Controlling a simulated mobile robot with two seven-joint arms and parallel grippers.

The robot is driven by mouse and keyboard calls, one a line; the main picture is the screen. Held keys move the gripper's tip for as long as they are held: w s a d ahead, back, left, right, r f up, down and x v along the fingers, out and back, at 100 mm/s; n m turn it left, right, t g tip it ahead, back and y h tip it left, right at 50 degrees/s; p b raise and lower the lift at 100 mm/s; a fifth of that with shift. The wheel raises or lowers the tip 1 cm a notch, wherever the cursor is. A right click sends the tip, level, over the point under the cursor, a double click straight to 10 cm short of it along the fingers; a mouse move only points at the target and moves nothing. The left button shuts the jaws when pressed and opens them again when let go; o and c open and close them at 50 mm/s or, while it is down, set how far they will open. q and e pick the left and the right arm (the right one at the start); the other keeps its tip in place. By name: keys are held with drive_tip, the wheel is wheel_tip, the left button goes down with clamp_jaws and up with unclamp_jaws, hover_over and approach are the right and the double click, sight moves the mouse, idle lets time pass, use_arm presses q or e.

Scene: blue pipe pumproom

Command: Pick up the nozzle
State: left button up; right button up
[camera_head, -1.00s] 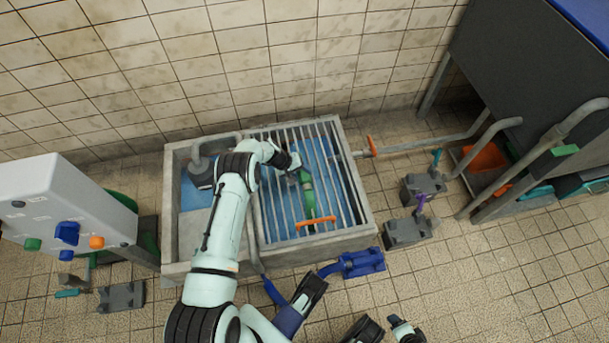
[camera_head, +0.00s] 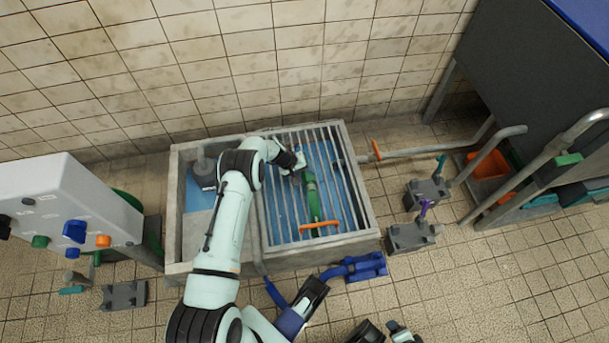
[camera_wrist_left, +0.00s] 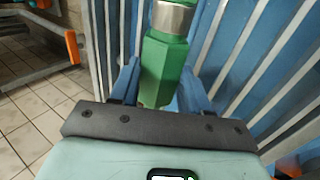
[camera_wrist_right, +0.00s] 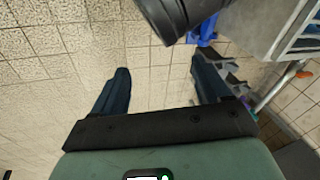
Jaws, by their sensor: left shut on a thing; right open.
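The nozzle (camera_head: 312,196), a green tapered body, lies along the slatted grate over the blue-bottomed right side of the sink. An orange bar (camera_head: 318,224) shows at its near end. My left gripper (camera_head: 301,170) is at its far end. In the left wrist view the nozzle's green faceted part (camera_wrist_left: 165,70) with a metal collar sits between the fingers, which are shut on it. I cannot tell whether it is clear of the grate. My right gripper (camera_wrist_right: 162,78) is open and empty above the tiled floor in its wrist view.
The grey sink (camera_head: 362,190) stands against the tiled wall. A grey control box (camera_head: 60,205) with coloured knobs is at left. Blue fittings (camera_head: 358,267) and grey blocks (camera_head: 412,236) lie on the floor. A pipe with an orange handle (camera_head: 376,150) runs right towards a dark table.

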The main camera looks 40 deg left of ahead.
sight(305, 173)
use_arm(q)
wheel_tip(305, 173, up, 17)
drive_tip(key=p, duration=0.3)
drive_tip(key=shift+r, duration=0.15)
use_arm(e)
drive_tip(key=s+a+r+g, duration=0.2)
drive_tip(key=s+a+r, duration=0.1)
drive_tip(key=s, duration=0.3)
drive_tip(key=shift+r+y, duration=0.4)
drive_tip(key=shift+r, duration=0.3)
use_arm(q)
drive_tip(key=shift+p, duration=0.3)
